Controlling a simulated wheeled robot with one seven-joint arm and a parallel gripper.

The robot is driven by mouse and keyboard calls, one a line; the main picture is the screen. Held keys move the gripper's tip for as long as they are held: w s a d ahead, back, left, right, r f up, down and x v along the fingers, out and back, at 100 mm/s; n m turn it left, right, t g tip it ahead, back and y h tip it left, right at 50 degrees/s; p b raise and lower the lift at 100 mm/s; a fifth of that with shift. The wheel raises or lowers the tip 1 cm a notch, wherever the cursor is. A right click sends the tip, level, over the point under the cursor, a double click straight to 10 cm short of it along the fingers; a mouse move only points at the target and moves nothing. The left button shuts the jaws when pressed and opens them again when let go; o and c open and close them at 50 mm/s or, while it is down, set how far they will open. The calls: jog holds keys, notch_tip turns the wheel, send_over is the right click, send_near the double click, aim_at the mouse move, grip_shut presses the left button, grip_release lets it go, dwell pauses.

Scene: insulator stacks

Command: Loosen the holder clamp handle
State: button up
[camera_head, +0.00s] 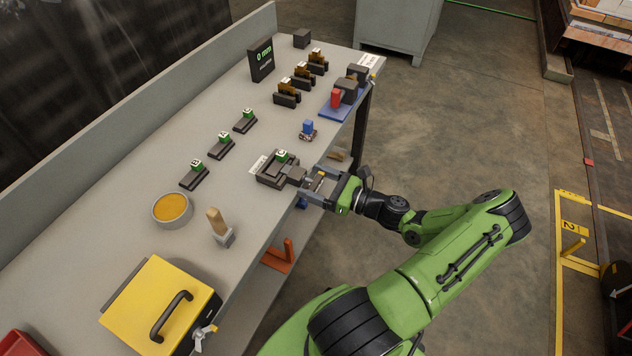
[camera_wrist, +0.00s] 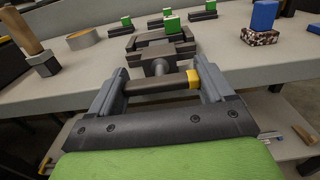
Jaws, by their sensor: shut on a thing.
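The holder (camera_head: 266,178) is a dark frame clamp at the front edge of the bench, with a green-topped block (camera_head: 282,156) in it. In the wrist view the holder (camera_wrist: 128,58) is straight ahead, its screw shaft (camera_wrist: 160,67) pointing at me. The clamp handle (camera_wrist: 150,86) is a dark crossbar with a yellow end at the right, lying level across the shaft. My gripper (camera_head: 318,184) is at the bench edge, shut on the handle. In the wrist view the two grey fingers of my gripper (camera_wrist: 163,84) stand at either end of the bar.
A blue block on a speckled base (camera_head: 308,130) stands behind the holder. Several green-topped pieces (camera_head: 221,145), a pan of orange stuff (camera_head: 172,209), a brush (camera_head: 220,228) and a yellow box (camera_head: 160,305) are on the bench. A lower shelf (camera_head: 252,290) runs beneath.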

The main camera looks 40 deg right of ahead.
jog(key=shift+n, duration=0.3)
jog(key=n, duration=0.4)
jog(key=shift+n, duration=0.3)
jog(key=n, duration=0.4)
jog(key=shift+f+n, duration=0.1)
jog(key=shift+n, duration=0.2)
jog(key=n+b, duration=0.1)
jog(key=n, duration=0.3)
jog(key=shift+n, duration=0.3)
jog(key=shift+n+b, duration=0.75)
jog(key=shift+n, duration=1.35)
jog(key=o, duration=0.9)
jog(key=shift+o, duration=0.2)
jog(key=shift+s, duration=0.15)
